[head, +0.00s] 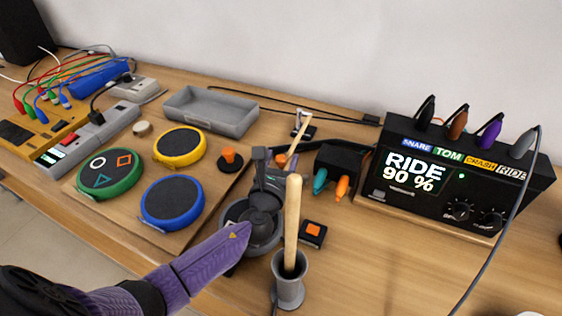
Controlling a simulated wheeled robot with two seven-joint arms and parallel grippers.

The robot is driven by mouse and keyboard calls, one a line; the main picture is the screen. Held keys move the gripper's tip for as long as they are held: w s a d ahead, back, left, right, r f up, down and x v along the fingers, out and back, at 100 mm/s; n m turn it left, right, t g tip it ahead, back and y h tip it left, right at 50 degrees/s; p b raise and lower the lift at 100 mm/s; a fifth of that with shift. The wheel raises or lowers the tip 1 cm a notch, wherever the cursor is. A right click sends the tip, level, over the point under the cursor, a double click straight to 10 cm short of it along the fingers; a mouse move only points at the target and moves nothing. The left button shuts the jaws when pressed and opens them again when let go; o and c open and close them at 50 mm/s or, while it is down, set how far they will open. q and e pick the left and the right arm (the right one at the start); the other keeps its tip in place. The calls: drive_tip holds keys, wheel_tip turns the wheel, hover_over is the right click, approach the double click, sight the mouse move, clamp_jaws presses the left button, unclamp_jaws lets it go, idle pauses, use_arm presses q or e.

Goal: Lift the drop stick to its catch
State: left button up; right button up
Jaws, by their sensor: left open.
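The drop stick (303,129) is a thin pale wooden rod near the middle of the table. It slants down toward an orange end (282,160), and its upper end is by a small light bracket (300,117) on a black base. My left gripper (274,157) is dark grey on a purple wrist and reaches in from the lower left. Its fingers are open close to the orange end; I cannot tell whether they touch it. The gripper hides the ground under that end and part of a grey-rimmed round pad. My right gripper is not in view.
A thick wooden stick (293,215) stands in a grey cup (289,286) right of my gripper. Green (109,190), yellow (180,160) and blue (172,215) rimmed pads lie left. A black drum module (450,165) reads "RIDE 90 %". A grey tray (210,125) stands behind.

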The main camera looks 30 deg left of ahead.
use_arm(q)
clamp_jaws()
idle(0.3)
idle(0.5)
idle(0.6)
